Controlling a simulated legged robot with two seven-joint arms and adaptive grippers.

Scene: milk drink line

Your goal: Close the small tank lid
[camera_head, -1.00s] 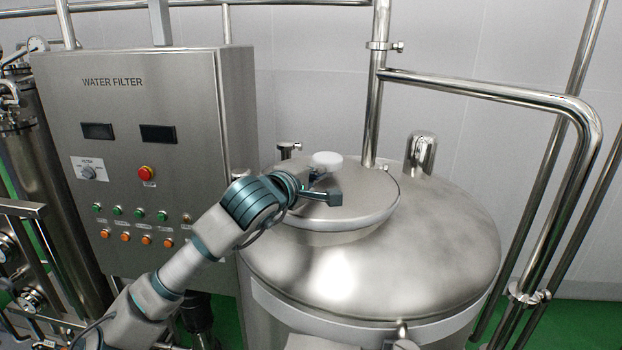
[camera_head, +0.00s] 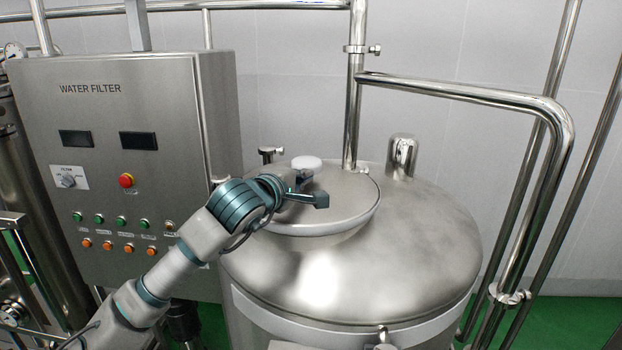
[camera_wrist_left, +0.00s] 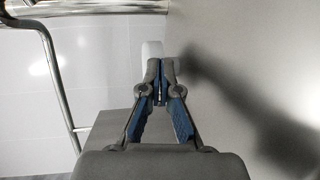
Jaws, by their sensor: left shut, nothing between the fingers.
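The steel tank (camera_head: 400,255) has a round lid (camera_head: 345,205) lying flat over its top opening, so it looks closed. A pale round knob (camera_head: 306,162) stands on the lid. My left gripper (camera_head: 320,200) is just above the lid, in front of the knob. In the left wrist view the left gripper (camera_wrist_left: 160,95) has its fingers together with nothing between them. The grey lid surface (camera_wrist_left: 250,60) fills the right of that view, with a dark shadow on it. A pale piece, likely the knob (camera_wrist_left: 152,50), shows behind the fingertips. My right gripper is not in view.
A water filter control cabinet (camera_head: 125,150) stands at the left, close to my left arm. A steel pipe (camera_head: 354,90) rises behind the lid, and another pipe (camera_head: 555,170) bends down at the right. A small capped fitting (camera_head: 402,155) stands on the tank's back.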

